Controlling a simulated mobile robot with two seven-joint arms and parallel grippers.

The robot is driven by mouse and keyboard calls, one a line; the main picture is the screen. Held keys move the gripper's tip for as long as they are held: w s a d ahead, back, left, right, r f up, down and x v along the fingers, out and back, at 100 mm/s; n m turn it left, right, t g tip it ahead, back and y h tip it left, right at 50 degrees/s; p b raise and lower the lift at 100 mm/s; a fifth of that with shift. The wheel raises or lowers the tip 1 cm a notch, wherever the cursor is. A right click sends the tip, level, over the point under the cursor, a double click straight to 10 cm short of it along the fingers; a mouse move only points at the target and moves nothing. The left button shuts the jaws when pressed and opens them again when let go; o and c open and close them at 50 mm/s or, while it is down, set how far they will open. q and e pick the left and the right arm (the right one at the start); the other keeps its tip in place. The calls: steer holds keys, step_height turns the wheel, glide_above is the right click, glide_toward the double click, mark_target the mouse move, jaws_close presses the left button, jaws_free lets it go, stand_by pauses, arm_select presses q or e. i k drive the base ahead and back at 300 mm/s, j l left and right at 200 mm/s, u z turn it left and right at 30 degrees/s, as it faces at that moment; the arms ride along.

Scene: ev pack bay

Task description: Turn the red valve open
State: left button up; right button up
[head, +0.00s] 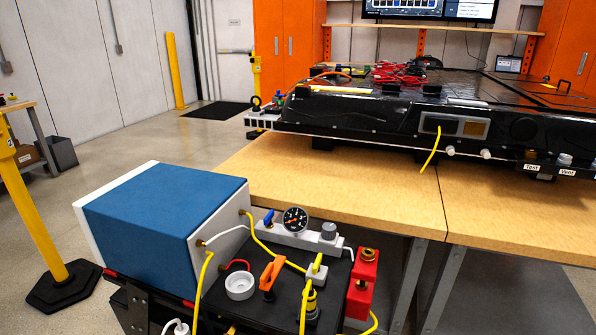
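A red block with brass fittings (362,284) stands upright at the right edge of the black panel on the cart. An orange lever handle (271,273) stands tilted on the same panel, left of the red block. I cannot tell which of these is the red valve, or whether it is open or closed. A round pressure gauge (295,219) and a small blue lever (268,218) sit on a grey manifold behind them. Neither of my grippers shows in the head view.
A blue and white box (165,205) stands left of the panel (325,262). Yellow hoses (270,246) loop over the panel. A white round cup (240,286) sits at its front. A wooden bench (330,195) with a black battery pack (480,115) lies behind.

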mark_target(363, 277)
steer(key=l, duration=1.45)
steer(key=i, duration=0.05)
